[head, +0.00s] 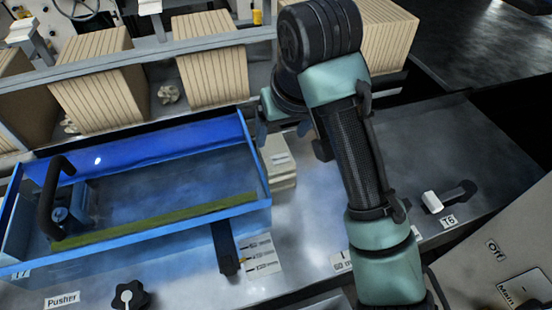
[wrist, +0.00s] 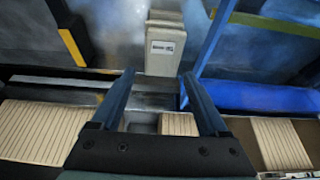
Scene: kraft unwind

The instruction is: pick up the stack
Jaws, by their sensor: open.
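A small pale stack (head: 279,162) with a printed label stands on the metal table, just right of the blue tray. In the wrist view the labelled stack (wrist: 166,50) shows just beyond my fingertips, roughly between them. My gripper (head: 284,128) is open and empty, at the far side of this stack. In the wrist view my gripper (wrist: 158,76) has its two fingers spread wide, with nothing held. My arm hides part of the area right of the stack. I cannot tell the exact gap between fingers and stack.
The blue tray (head: 262,207) with a black handle lies left of the stack. Large ribbed kraft blocks (head: 213,73) stand in a rack behind. A black lever (head: 226,250) lies in front. The table to the right (head: 470,150) is mostly clear.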

